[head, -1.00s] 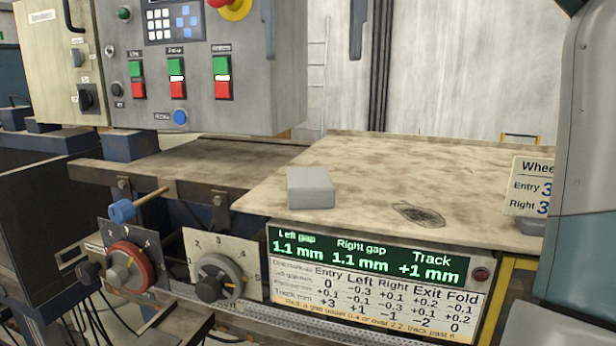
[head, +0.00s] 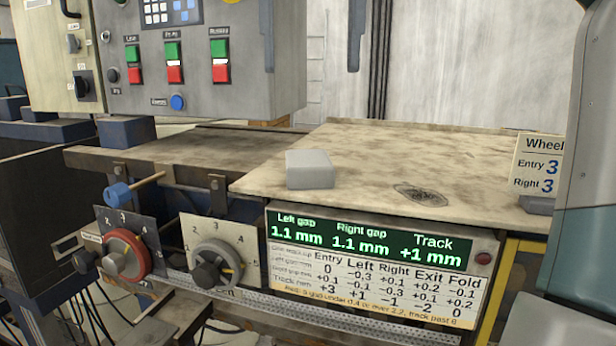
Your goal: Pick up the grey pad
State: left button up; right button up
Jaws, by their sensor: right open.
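The grey pad (head: 310,169) is a small, light grey block. It lies flat near the front left corner of the stained, cream-coloured table top (head: 385,160), and nothing touches it. My right gripper (head: 558,318) shows only in part at the lower right edge, below my large grey-and-teal arm link. It is open and well to the right of the pad, apart from it. Its fingertips cannot be made out. My left gripper is not in view.
A control cabinet (head: 235,95) hangs above the left side. Below the table front are a red-rimmed dial (head: 124,256), a grey dial (head: 216,266) and a green display (head: 365,240). A wheel sign (head: 540,168) stands at the right. A dark oval mark (head: 421,195) is on the table.

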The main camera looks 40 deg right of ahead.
send_over(309, 157)
jog(key=f, duration=0.5)
jog(key=s+f, duration=0.1)
jog(key=f, duration=0.2)
jog(key=shift+a+p, duration=0.2)
jog(key=shift+p, duration=0.1)
jog(key=shift+w+f+p, duration=0.2)
jog(key=shift+f+p, duration=0.3)
jog(key=shift+p, duration=0.05)
jog(key=f, duration=0.1)
jog(key=f+p, duration=0.1)
jog(key=f, duration=0.1)
jog(key=shift+w+d, duration=0.1)
jog(key=shift+w, duration=0.2)
jog(key=shift+f+p, duration=0.3)
jog(key=shift+f, duration=0.25)
